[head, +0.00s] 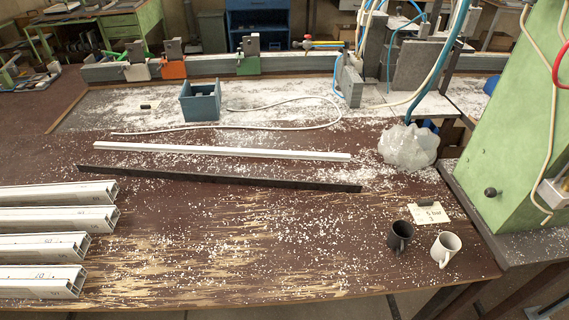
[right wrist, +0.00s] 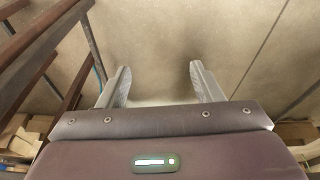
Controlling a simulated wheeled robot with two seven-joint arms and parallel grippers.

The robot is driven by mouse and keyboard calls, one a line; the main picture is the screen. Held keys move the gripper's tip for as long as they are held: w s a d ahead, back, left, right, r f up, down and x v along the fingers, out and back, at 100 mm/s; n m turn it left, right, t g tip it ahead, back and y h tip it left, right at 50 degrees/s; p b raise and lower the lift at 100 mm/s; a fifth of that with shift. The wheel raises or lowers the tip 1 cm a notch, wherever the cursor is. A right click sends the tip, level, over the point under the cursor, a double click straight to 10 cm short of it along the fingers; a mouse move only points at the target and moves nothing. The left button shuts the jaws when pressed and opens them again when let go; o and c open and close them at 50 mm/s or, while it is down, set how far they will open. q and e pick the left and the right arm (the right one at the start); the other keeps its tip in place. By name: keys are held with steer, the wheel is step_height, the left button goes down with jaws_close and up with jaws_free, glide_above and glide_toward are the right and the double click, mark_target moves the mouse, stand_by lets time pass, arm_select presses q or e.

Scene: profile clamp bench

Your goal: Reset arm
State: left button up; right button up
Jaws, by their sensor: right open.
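My right gripper (right wrist: 158,85) shows in the right wrist view. Its two fingers are spread apart with nothing between them, above bare floor. Neither gripper shows in the head view, and neither arm reaches over the bench (head: 240,230) there. My left gripper is not in view.
White profiles (head: 50,218) lie stacked at the bench's left. A white strip (head: 220,151) and a dark bar (head: 220,179) lie across the middle. A black mug (head: 398,238) and a white mug (head: 445,247) stand near the front right edge. A green machine (head: 520,140) stands at right.

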steer(key=s+d+f, duration=0.2)
steer(key=s+f, duration=0.9)
steer(key=f, duration=0.1)
steer(key=s+d+f+g, duration=0.1)
steer(key=s+d+f, duration=0.1)
steer(key=s+f, duration=0.8)
steer(key=shift+s+f+g, duration=0.3)
steer(key=shift+s+f, duration=0.1)
steer(key=shift+f, duration=0.55)
steer(key=shift+s, duration=0.1)
